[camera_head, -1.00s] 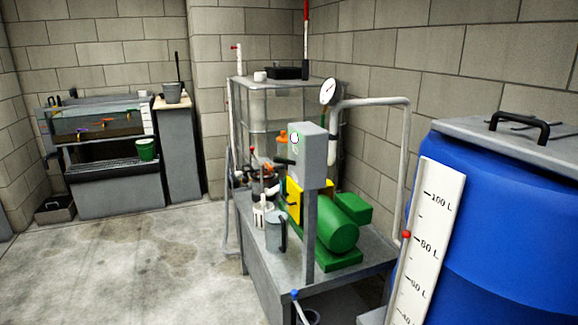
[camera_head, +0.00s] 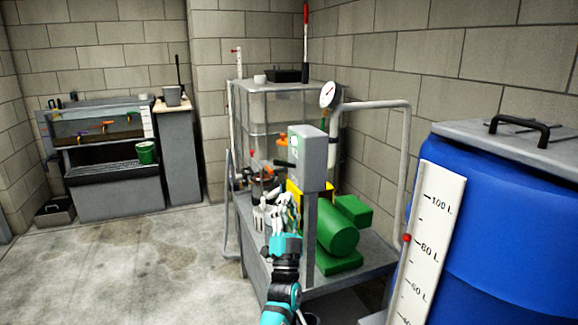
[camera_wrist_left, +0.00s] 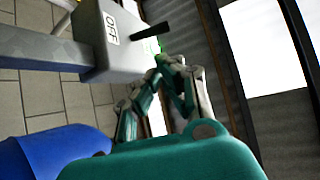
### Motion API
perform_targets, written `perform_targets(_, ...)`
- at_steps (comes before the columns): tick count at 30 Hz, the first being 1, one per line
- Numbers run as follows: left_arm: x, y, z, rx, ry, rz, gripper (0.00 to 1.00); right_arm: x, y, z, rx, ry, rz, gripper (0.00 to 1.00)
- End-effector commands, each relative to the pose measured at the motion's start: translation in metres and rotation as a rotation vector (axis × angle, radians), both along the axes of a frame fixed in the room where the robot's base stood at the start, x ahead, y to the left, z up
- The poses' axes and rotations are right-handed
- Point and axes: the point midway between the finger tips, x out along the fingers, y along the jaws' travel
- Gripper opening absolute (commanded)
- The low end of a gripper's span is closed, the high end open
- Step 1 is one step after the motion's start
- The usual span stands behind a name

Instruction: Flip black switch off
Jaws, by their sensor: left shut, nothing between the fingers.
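The grey switch box (camera_head: 309,160) stands on a post at the front of the pump bench in the head view. A green mark (camera_head: 294,141) shows on its left face. A short black switch lever (camera_head: 284,164) sticks out to the left below it. In the left wrist view the box (camera_wrist_left: 125,62) bears an "OFF" label, with the black lever (camera_wrist_left: 153,33) at its side. My left gripper (camera_head: 279,197) is shut and empty, below and just left of the box. In the wrist view its fingertips (camera_wrist_left: 170,62) are close to the lever; contact cannot be told. My right gripper is not in view.
A green motor (camera_head: 338,228) and yellow part are right behind the post on the bench (camera_head: 350,277). A pale pipe (camera_head: 404,170) rises at the right. A blue barrel (camera_head: 500,240) stands at the front right.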

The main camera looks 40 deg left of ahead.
Motion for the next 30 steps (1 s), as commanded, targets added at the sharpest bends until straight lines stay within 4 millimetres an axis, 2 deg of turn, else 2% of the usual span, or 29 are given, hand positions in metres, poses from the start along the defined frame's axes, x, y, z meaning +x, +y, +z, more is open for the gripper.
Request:
perform_targets(6, 0.001, 0.0, 0.0, 0.0, 0.002, -0.002, 0.0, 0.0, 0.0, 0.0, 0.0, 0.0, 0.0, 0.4)
perform_targets(10, 0.005, 0.003, 0.007, 0.0, 0.002, -0.003, 0.0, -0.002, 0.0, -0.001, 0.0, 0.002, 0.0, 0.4)
perform_targets(22, 0.04, 0.031, 0.06, 0.002, 0.001, -0.003, 0.0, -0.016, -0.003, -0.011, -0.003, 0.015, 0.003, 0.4)
perform_targets(30, 0.051, 0.04, 0.074, -0.001, 0.004, -0.004, 0.0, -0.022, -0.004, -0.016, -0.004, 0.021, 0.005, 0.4)
